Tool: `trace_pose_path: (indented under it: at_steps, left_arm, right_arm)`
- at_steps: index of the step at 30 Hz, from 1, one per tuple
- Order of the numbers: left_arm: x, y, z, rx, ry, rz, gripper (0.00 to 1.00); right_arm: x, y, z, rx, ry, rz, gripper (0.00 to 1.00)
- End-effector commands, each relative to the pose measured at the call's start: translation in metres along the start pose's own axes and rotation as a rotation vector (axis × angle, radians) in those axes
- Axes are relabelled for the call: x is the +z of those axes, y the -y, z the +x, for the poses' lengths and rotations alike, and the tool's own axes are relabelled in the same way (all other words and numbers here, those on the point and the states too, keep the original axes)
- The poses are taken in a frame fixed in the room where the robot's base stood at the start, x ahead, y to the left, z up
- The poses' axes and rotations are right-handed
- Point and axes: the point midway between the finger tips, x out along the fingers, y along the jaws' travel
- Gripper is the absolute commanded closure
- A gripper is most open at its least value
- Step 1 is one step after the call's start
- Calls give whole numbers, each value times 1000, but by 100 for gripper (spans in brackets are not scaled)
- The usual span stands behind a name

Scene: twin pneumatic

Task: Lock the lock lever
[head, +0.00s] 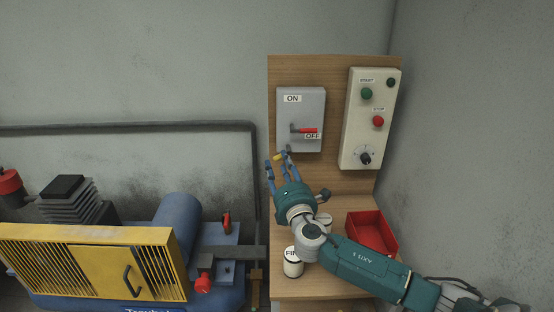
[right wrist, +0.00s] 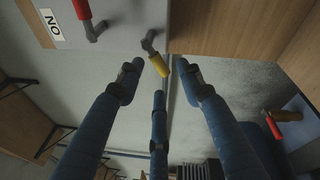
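The lock lever, with a yellow grip (head: 279,157) on a grey stem, sits at the lower edge of the grey switch box (head: 315,105). Its grip points left and slightly down. In the right wrist view the yellow grip (right wrist: 160,66) lies near the fingertips, between the two upper fingers. My right gripper (head: 277,164) is open just below the box, its blue fingers spread; I cannot tell whether any finger touches the grip. My left gripper is not in view.
A control panel (head: 369,118) with START and STOP buttons and a knob is right of the box. A red tray (head: 372,233) and a white can (head: 293,263) stand on the wooden shelf below. A blue compressor (head: 178,223) with a yellow guard is at left.

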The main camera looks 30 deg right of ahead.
Motion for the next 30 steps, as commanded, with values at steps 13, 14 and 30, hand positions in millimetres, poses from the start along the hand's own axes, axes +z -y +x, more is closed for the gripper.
trace_pose_path:
  at_steps: [13, 14, 30]
  left_arm:
    - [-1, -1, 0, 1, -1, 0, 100]
    - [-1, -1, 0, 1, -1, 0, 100]
    - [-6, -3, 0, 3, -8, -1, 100]
  right_arm:
    - [0, 0, -32, 0, 1, 2, 63]
    - [0, 0, -32, 0, 1, 2, 63]
    - [0, 0, -32, 0, 0, 2, 63]
